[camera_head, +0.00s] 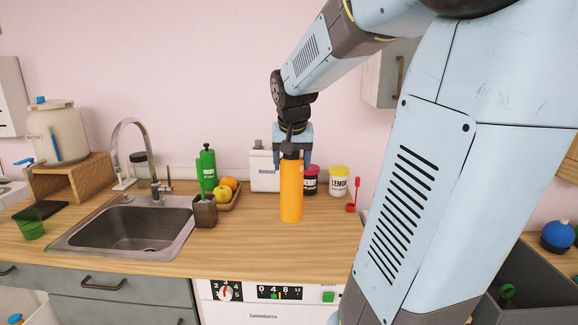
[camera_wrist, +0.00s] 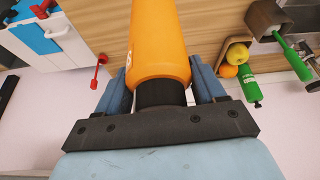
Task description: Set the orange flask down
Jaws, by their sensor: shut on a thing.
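The orange flask (camera_head: 291,191) is upright over the wooden counter in the head view, right of the sink. Its base looks to be at or very near the counter surface; I cannot tell whether it touches. My gripper (camera_head: 292,157) is above it with its fingers pointing down, shut on the flask's dark top. In the wrist view the flask (camera_wrist: 159,45) runs up from between the two blue fingers, and its black neck sits between them (camera_wrist: 161,93).
Behind the flask stand a white container (camera_head: 264,170), a dark red-lidded jar (camera_head: 310,182) and a yellow-lidded jar (camera_head: 339,180). A fruit tray (camera_head: 235,198), a brown pot (camera_head: 205,212) and the sink (camera_head: 130,226) lie left. A red utensil (camera_head: 352,196) is right. The counter in front is clear.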

